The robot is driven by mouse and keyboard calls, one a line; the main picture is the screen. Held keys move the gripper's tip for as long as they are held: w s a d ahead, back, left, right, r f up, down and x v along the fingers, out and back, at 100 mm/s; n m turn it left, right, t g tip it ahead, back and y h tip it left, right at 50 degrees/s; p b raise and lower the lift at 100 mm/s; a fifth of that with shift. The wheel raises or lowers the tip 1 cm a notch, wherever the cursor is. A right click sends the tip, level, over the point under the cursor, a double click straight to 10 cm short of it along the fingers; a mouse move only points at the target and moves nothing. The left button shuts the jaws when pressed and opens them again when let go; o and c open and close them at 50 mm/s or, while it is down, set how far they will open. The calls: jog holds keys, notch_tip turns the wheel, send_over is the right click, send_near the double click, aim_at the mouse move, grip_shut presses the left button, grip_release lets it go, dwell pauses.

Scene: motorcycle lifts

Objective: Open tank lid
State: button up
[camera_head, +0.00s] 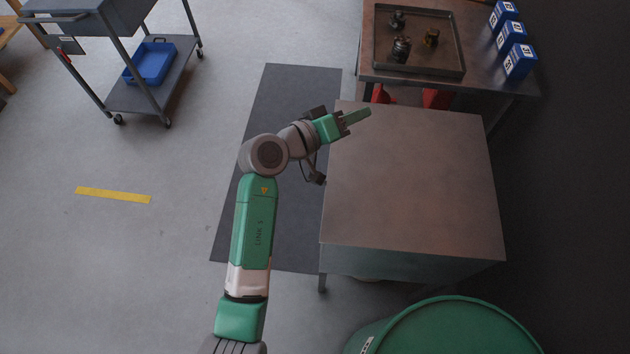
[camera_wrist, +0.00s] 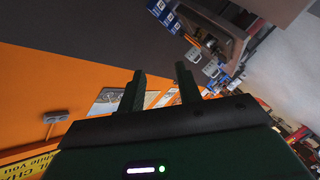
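No tank lid can be clearly made out in either view. A large round green drum (camera_head: 455,332) stands at the bottom right of the head view, cut off by the frame; I cannot tell whether it is the tank. My gripper (camera_head: 362,115) is raised at the left far corner of the bare metal table, apart from the drum. In the wrist view its two dark fingers (camera_wrist: 161,74) stand apart with nothing between them.
The metal table (camera_head: 410,190) has a clear top. Behind it a workbench (camera_head: 480,70) holds a tray (camera_head: 463,62) with several small metal parts and blue boxes (camera_head: 520,61). A cart (camera_head: 165,85) with a blue bin (camera_head: 152,62) stands far left. The left floor is open.

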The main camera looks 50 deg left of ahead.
aim_at(315, 158)
jog(key=s+a+f+n+b, duration=0.2)
jog(key=s+a+f+b, duration=0.1)
jog(key=f, duration=0.5)
jog(key=s+a+f+n+b, duration=0.2)
jog(key=s+a+f, duration=0.15)
jog(key=f, duration=0.45)
jog(key=s+a+f+n+b, duration=0.3)
jog(key=s+f, duration=0.1)
jog(key=f, duration=0.4)
jog(key=shift+t+y, duration=0.3)
jog(key=shift+y, duration=0.1)
jog(key=w, duration=0.2)
jog(key=w+b, duration=0.1)
jog(key=w, duration=0.2)
jog(key=w+f+b, duration=0.1)
jog(key=w, duration=0.2)
jog(key=shift+w+d, duration=0.1)
jog(key=shift+d, duration=0.15)
grip_shut()
jog(key=shift+r, duration=0.15)
